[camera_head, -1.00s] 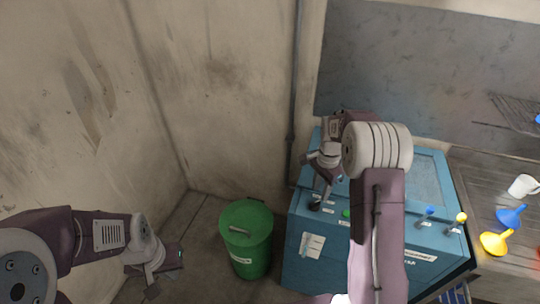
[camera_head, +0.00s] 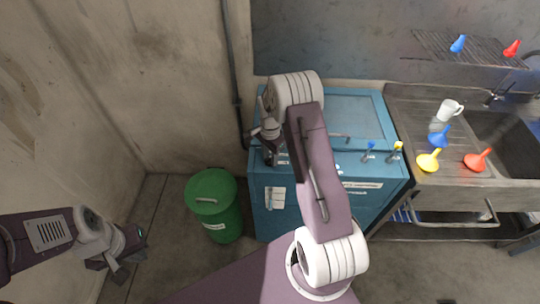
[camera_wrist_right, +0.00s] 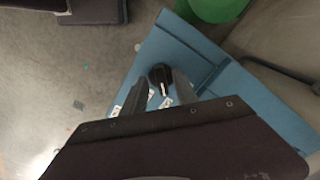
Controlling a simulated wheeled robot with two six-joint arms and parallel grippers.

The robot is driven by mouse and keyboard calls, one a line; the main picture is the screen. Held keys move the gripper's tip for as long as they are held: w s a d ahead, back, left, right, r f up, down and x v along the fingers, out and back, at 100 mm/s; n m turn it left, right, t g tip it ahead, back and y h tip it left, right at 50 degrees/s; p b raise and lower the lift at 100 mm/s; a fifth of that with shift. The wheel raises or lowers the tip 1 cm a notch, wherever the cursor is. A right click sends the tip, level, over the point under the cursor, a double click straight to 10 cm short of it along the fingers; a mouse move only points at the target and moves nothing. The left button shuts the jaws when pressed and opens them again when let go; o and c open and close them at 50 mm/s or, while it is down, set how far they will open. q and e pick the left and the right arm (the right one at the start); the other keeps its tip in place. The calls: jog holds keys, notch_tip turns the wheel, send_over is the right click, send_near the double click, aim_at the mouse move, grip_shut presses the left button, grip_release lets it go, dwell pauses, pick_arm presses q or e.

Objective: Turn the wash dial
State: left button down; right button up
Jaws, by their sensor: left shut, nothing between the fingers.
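A black round dial with a pale pointer mark (camera_wrist_right: 160,75) sits on the blue machine (camera_wrist_right: 185,42) in the right wrist view. My right gripper (camera_wrist_right: 160,88) is open, with its two fingers apart on either side of the dial in that picture. I cannot tell whether they touch it. In the head view the right gripper (camera_head: 270,158) is over the front left part of the blue machine (camera_head: 350,105), and the dial is hard to make out beneath it. My left gripper (camera_head: 118,268) is shut and empty at the lower left, well away from the machine.
A green lidded bin (camera_head: 213,205) stands left of the machine. Levers with a blue knob (camera_head: 368,149) and a yellow knob (camera_head: 396,147) are on the machine's right.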

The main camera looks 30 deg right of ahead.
jog(key=shift+w+f, duration=0.1)
jog(key=shift+w, duration=0.1)
grip_shut()
jog(key=shift+n, duration=0.3)
jog(key=n, duration=0.4)
jog(key=shift+n, duration=2.1)
grip_release()
